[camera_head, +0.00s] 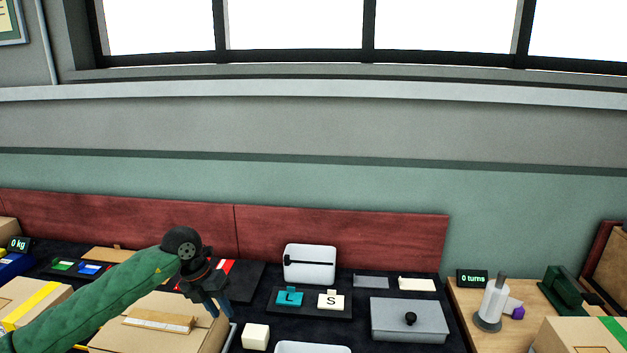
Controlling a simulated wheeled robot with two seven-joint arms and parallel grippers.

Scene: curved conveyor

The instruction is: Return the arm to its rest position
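My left arm, in a green sleeve, comes in from the lower left. The gripper and forearm hide part of the box and the items behind. My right arm and gripper are not in view.
A white block (255,336), tiles marked L (290,297) and S (331,300), and a grey lidded box (409,320) lie to the right. A wooden table (462,300) further right bears a white crank device (492,303). A red panel (330,235) runs behind.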

